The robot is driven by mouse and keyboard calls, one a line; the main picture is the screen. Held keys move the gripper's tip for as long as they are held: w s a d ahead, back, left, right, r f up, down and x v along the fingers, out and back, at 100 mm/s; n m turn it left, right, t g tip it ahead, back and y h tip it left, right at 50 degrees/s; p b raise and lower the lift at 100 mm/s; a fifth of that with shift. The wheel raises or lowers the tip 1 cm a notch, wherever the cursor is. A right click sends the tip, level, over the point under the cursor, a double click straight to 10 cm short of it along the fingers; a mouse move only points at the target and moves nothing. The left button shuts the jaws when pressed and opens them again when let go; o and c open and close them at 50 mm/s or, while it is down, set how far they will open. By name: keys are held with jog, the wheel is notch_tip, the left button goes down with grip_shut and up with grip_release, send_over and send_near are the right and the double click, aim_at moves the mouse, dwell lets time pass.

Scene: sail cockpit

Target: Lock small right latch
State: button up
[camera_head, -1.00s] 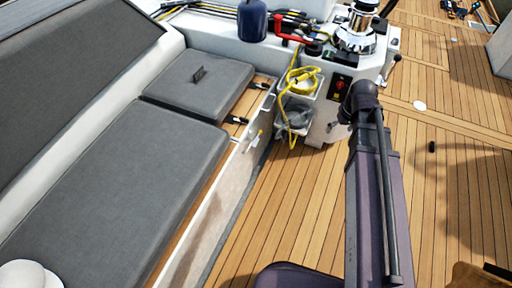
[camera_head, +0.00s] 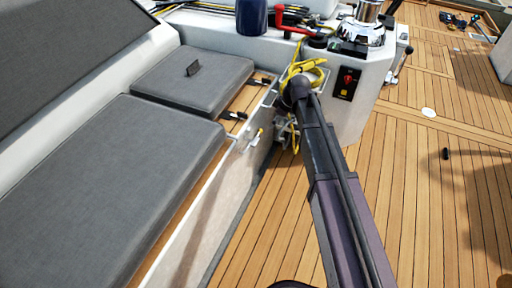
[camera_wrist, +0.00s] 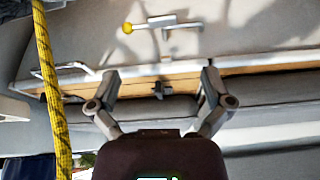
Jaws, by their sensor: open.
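Two small black latches sit on the wooden strip beside the grey cushions: a right one (camera_head: 262,81) by the small cushion, and a left one (camera_head: 236,115) nearer the large cushion. A metal latch with a yellow knob (camera_head: 258,135) is on the white bench side below them. In the wrist view the yellow-knobbed latch (camera_wrist: 165,23) shows at the top, and one black latch (camera_wrist: 158,90) shows between my fingers; I cannot tell which. My gripper (camera_wrist: 161,74) is open and empty, facing the bench edge. In the head view my arm mostly hides it.
A yellow rope (camera_wrist: 52,90) hangs at the left of the wrist view, close to my gripper. In the head view the rope (camera_head: 303,68) lies by the white console (camera_head: 345,115), close to my arm.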

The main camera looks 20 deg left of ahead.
aim_at(255, 141)
jog(key=shift+w+a+f+n+b, duration=0.1)
jog(key=shift+a+f+n+b, duration=0.3)
jog(key=shift+a, duration=0.35)
jog(key=shift+w+a+f+n+b, duration=0.1)
jog(key=shift+a+f+n, duration=0.1)
jog(key=shift+a+f, duration=0.4)
jog(key=shift+a, duration=0.1)
jog(key=b+x, duration=1.2)
jog(key=x, duration=0.1)
jog(key=shift+a+f+b, duration=0.15)
jog(key=shift+a+b, duration=0.1)
jog(key=shift+b, duration=0.1)
